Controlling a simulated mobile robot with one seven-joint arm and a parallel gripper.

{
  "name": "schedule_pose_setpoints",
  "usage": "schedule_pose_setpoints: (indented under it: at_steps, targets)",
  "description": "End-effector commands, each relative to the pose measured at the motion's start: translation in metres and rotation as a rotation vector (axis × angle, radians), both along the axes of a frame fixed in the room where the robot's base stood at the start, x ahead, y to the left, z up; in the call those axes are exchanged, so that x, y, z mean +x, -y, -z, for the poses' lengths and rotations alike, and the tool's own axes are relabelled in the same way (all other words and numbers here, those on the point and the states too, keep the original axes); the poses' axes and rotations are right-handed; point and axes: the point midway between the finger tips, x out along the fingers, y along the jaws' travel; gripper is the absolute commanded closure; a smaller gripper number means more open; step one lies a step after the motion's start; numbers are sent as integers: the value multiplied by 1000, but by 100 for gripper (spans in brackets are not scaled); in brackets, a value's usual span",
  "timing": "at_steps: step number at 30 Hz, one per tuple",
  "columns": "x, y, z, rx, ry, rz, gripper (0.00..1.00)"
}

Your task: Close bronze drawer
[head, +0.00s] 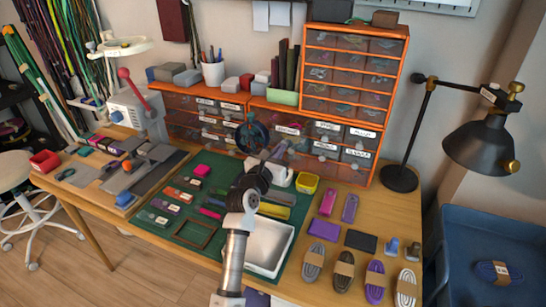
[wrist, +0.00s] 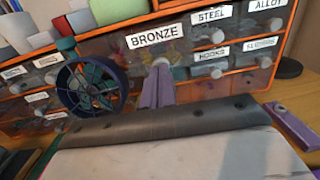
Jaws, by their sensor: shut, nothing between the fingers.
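The bronze drawer (wrist: 140,57), with a white BRONZE label and a pale knob, is in the orange-framed cabinet at the back of the bench. In the wrist view its front looks larger and nearer than the steel drawer (wrist: 212,32) beside it, so it seems to stand out; how far I cannot tell. In the head view its label shows above my gripper (head: 280,151). My gripper is shut and empty, its purple-grey fingers (wrist: 157,88) pointing at the drawer front just below the knob. I cannot tell whether they touch it.
A dark blue spool (wrist: 90,88) stands close left of my fingers. A yellow container (head: 306,183) and a white tray (head: 268,246) are near my arm. Cord bundles (head: 344,270) lie at the front right. A black lamp (head: 478,145) stands at the right.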

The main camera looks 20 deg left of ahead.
Motion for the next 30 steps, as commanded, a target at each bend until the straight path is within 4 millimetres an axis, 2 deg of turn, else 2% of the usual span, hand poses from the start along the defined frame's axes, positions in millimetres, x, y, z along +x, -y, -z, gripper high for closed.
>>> schedule_pose_setpoints:
  at_steps: [1,6,12,30]
  targets:
    - [12,2,-3,-1,-2,4,100]
    - [47,4,-2,1,-2,5,100]
    - [74,4,-1,1,1,2,100]
    - [80,3,-5,1,8,0,100]
